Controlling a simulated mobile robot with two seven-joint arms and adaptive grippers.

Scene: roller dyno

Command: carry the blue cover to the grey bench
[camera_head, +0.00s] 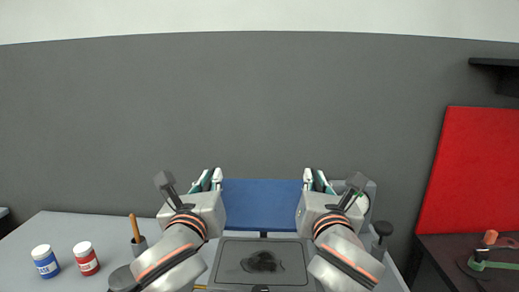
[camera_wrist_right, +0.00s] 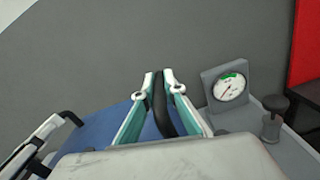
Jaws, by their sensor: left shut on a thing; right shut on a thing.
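The blue cover (camera_head: 262,204) is a flat blue panel held upright between my two grippers in the head view. My left gripper (camera_head: 213,178) is shut at its left side, and my right gripper (camera_head: 314,178) is shut at its right side. In the right wrist view the fingers of my right gripper (camera_wrist_right: 160,85) close around a dark curved handle, with the blue cover (camera_wrist_right: 95,130) beside and below it. The grey bench (camera_head: 50,226) stretches below and to both sides of the grippers. The cover's lower edge is close to a grey tray-like unit, and I cannot tell whether they touch.
A grey unit (camera_head: 230,262) with a dark stain sits front centre. A dial gauge (camera_wrist_right: 230,88) and a black knob (camera_head: 382,229) are at right. A red panel (camera_head: 470,170) stands beyond a dark table.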

